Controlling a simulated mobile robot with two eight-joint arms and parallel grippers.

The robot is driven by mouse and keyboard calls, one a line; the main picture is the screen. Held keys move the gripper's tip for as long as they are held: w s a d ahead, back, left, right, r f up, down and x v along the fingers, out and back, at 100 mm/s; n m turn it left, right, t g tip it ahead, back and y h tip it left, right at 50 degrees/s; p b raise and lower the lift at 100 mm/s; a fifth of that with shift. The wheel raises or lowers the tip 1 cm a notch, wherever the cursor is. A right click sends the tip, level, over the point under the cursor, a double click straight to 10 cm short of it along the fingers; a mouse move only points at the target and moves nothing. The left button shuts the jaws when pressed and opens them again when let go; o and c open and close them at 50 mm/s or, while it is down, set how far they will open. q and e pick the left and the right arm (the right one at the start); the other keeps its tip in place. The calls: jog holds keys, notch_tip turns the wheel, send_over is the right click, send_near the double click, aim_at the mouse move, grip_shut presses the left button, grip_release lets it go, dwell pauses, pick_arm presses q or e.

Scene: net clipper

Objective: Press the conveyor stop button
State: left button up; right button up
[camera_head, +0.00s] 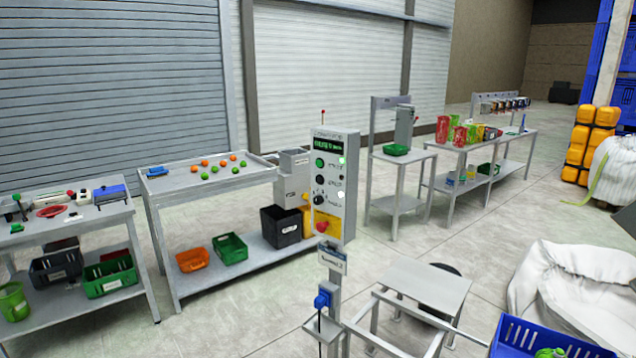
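A grey control box (348,190) stands upright on a post in the middle of the head view. Its front has a small dark display with green text (328,145). A red button (322,226) sits at the bottom against a yellow patch. The labels are too small to read, so I cannot tell which one is marked stop. Neither of my grippers shows in this view, and nothing touches the buttons.
Behind and left is a table (205,185) with orange and green balls; crates sit on its lower shelf. A tool bench (70,225) stands at far left. A grey stand (425,285) and blue crate (520,335) are at front right. Open floor (395,245) lies right of the box.

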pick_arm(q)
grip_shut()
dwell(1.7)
